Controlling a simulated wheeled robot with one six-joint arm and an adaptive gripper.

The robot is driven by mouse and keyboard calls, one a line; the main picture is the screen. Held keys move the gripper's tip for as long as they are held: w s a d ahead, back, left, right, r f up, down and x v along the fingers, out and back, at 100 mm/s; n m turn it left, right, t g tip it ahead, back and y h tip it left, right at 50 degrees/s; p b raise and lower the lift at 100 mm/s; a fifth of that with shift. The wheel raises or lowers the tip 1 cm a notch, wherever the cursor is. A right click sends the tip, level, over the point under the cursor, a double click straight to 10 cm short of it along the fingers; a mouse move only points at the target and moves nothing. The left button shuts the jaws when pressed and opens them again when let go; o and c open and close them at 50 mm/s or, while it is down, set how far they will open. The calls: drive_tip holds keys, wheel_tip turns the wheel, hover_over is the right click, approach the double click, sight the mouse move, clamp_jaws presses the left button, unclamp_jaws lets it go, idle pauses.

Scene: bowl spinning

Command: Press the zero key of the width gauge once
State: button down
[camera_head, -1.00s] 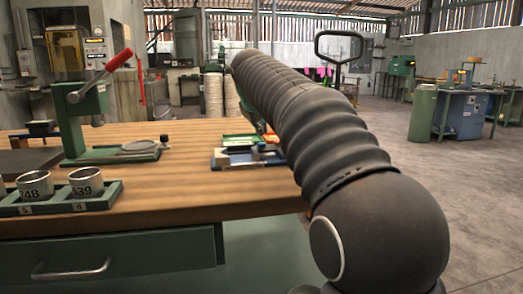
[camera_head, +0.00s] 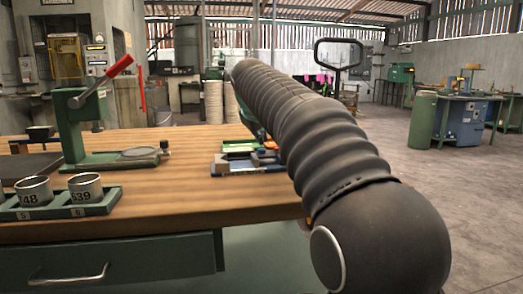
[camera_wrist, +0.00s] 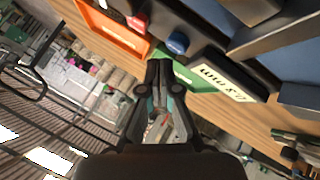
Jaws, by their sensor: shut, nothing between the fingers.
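The width gauge (camera_head: 242,168) is a low blue and dark device near the table's right end in the head view, partly hidden behind my arm. Which button is the zero key cannot be read. My gripper (camera_wrist: 160,64) is shut and empty, its fingertips just beside the blue button and the display's end in the picture. Whether they touch anything cannot be told. The gripper is hidden in the head view.
An orange tray (camera_wrist: 112,36) lies beside the gauge in the wrist view. Bare tabletop lies between.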

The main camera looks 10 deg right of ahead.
sight(261, 150)
drive_tip(key=shift+f, duration=0.2)
idle(0.5)
drive_tip(key=shift+f, duration=0.25)
drive_tip(key=shift+f+b, duration=0.45)
drive_tip(key=shift+b, duration=0.05)
idle(0.7)
drive_tip(key=shift+r, duration=0.1)
drive_tip(key=shift+r+p, duration=0.75)
drive_tip(key=shift+p, duration=0.2)
drive_tip(key=shift+r, duration=0.1)
wheel_tip(261, 150, up, 3)
drive_tip(key=p, duration=0.2)
drive_tip(key=shift+p, duration=0.35)
drive_tip(key=shift+r, duration=0.95)
